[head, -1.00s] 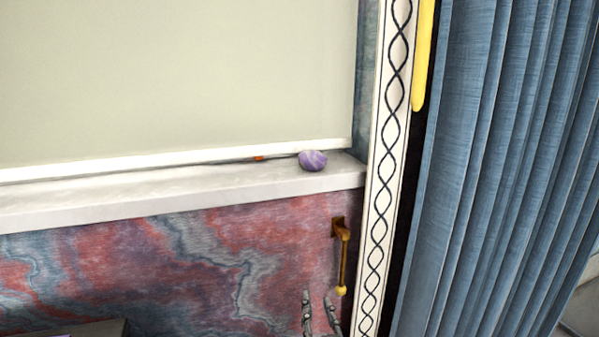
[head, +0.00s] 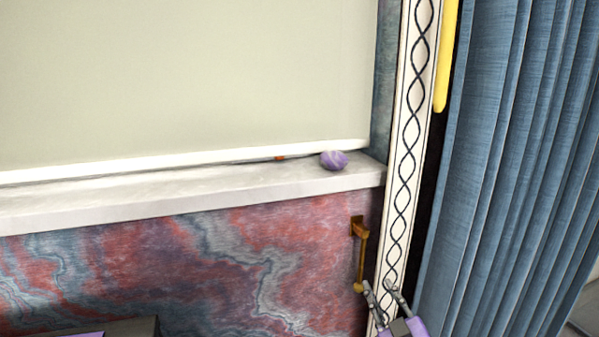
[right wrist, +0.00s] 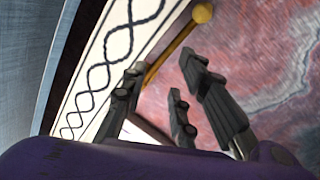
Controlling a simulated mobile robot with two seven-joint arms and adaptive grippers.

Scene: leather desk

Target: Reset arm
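My right gripper (head: 381,290) shows at the bottom right of the head view, in front of the patterned trim and the marbled wall. Its grey fingers stand apart with nothing between them. In the right wrist view the fingers (right wrist: 160,95) are also spread and empty, with the purple housing below them. My left gripper is not in view in either frame.
A purple striped stone (head: 334,160) sits on the white sill (head: 200,194) under a pale blind (head: 180,80). A blue curtain (head: 510,150) hangs at the right. A dark box-like edge (head: 146,328) shows at lower left.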

